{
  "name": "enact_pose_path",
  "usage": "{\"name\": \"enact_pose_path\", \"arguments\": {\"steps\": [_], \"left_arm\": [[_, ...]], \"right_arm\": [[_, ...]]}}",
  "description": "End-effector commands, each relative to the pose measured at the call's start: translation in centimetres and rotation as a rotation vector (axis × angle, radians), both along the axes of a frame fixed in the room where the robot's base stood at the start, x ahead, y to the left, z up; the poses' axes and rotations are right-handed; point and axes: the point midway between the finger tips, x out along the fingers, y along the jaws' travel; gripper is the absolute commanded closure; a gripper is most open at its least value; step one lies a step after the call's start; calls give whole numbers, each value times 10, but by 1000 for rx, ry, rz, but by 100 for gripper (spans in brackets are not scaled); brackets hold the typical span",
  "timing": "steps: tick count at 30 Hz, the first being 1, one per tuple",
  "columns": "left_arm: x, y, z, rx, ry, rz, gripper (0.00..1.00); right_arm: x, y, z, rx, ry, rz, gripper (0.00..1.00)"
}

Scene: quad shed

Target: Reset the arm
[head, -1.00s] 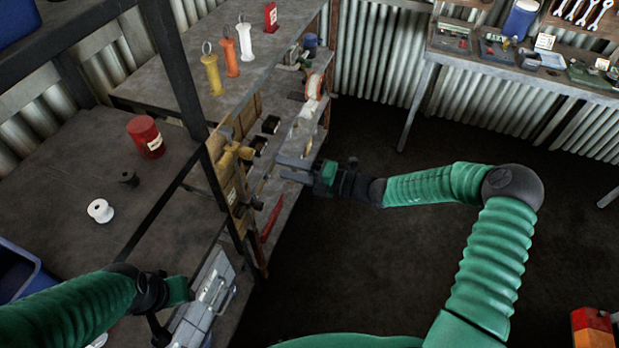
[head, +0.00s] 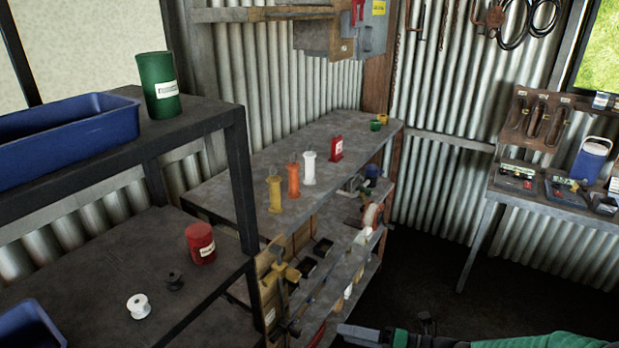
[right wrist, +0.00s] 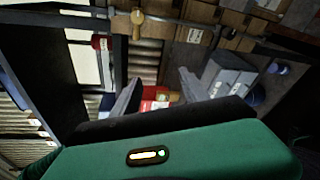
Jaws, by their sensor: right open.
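My right gripper (head: 356,335) is at the bottom edge of the head view, in front of the low shelves, with its green arm (head: 540,341) coming in from the right. In the right wrist view its two dark fingers (right wrist: 159,80) stand apart with nothing held between them. A red object with a white label (right wrist: 158,102) shows beyond the fingers; I cannot tell how far off it is. My left gripper is not in view.
A dark shelf (head: 110,250) on the left carries a red can (head: 200,243) and a white spool (head: 138,306). Open floor (head: 430,260) lies right of the shelves.

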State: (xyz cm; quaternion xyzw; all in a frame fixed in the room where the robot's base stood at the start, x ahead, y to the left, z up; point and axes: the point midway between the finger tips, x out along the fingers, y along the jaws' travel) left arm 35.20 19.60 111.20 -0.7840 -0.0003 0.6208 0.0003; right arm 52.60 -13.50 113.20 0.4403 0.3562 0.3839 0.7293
Motion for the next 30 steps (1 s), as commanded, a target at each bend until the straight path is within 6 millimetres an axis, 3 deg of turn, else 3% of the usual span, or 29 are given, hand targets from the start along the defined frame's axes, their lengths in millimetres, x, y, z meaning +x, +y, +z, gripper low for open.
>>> {"name": "enact_pose_path", "arguments": {"steps": [1, 3, 5, 6, 9, 12, 14, 15, 19, 30], "left_arm": [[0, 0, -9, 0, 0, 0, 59], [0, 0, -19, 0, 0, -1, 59], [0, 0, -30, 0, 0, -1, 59], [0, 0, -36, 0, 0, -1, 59], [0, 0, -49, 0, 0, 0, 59], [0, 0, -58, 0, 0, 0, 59], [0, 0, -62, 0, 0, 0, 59], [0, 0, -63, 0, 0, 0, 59], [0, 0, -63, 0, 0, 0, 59], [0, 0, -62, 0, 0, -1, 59]], "right_arm": [[-26, 21, -24, -165, -78, 137, 48], [-74, 37, -63, -462, -270, 416, 48], [-119, 31, -94, -734, -507, 741, 48], [-142, 19, -107, -888, -685, 971, 48], [-173, -19, -115, -1145, -1144, 1543, 48], [-179, -46, -103, -1230, -1547, 2021, 48], [-179, -56, -95, -1228, -1725, 2225, 48], [-178, -60, -90, 1180, 1759, -2255, 48], [-175, -66, -83, 1035, 1693, -2152, 48], [-175, -63, -82, 1031, 1690, -2153, 48]]}}
